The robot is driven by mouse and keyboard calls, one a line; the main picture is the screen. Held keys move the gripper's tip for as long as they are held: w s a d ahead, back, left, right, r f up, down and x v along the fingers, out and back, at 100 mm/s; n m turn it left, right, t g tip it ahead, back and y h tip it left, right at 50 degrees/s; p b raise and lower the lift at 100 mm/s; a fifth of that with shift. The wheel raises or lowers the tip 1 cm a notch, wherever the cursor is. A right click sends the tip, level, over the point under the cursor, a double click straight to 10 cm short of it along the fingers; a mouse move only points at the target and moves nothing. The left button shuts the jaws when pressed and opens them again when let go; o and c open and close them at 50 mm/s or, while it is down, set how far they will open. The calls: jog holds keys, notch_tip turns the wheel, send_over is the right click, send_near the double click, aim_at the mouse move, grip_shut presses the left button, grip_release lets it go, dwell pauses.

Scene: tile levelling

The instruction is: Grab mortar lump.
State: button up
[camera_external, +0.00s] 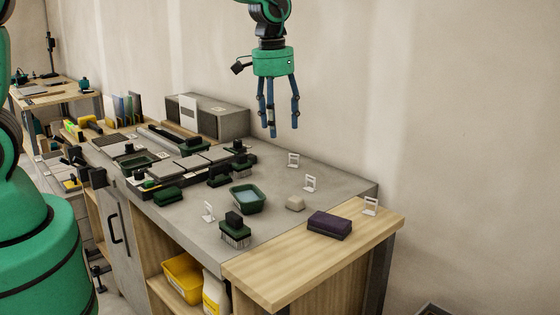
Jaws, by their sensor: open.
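A small, pale beige block (295,203), which looks like the mortar lump, lies on the grey worktop near its right end. It sits between a green tray and a dark purple block, apart from both. My gripper (279,130) hangs above the back of the worktop, fingers pointing down. Its blue fingers are spread open and empty. It is well above the pale block and a little to its left in the picture, with clear air between them.
A green tray (248,198) with bluish content stands left of the lump. A brush (235,236) stands in front, and a purple block (329,225) lies on the right. White label stands (310,183) dot the worktop. Grey tiles and tools crowd the left; the wooden end (290,265) is mostly bare.

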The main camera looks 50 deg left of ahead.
send_over(296, 198)
notch_tip(296, 198, down, 8)
jog(key=shift+s+a+r+g, duration=0.15)
jog(key=shift+a+g, duration=0.1)
jog(key=shift+g, duration=0.15)
jog(key=shift+f+b, duration=0.35)
jog(key=shift+f, duration=3.95)
jog(key=shift+d+f+b, duration=0.15)
jog(key=shift+f+b, duration=0.1)
jog(key=shift+f, duration=1.05)
jog(key=shift+d+f+b, duration=0.1)
jog(key=shift+f+b, duration=0.1)
jog(key=shift+f, duration=1.1)
jog(key=c, duration=1.4)
